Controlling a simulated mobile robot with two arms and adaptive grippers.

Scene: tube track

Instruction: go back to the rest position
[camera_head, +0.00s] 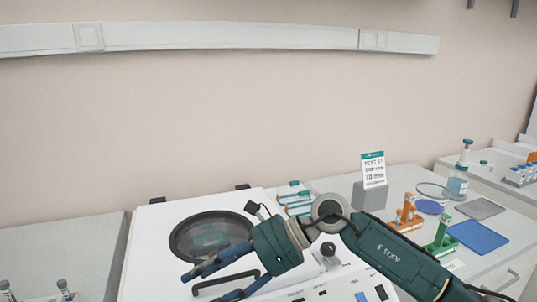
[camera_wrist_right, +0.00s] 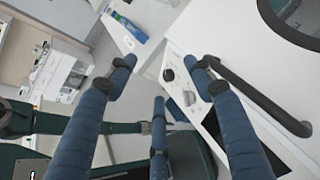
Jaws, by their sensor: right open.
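My right gripper (camera_head: 205,285) reaches in from the right in the head view, over the front of a white machine (camera_head: 148,262) with a round dark window (camera_head: 195,222) in its lid. Its blue fingers are spread and hold nothing. In the right wrist view the open gripper (camera_wrist_right: 162,72) has its fingers apart, with the machine's black handle (camera_wrist_right: 262,96) beside the right finger. The handle also shows below the window in the head view (camera_head: 225,281). The lid looks closed. My left gripper is not in view.
Right of the machine stand a sign in a grey holder (camera_head: 370,192), orange (camera_head: 405,215) and green (camera_head: 440,240) tube racks, and a blue mat (camera_head: 478,237). Capped tubes (camera_head: 65,290) stand at the lower left. The counter left of the machine (camera_head: 75,245) is mostly clear.

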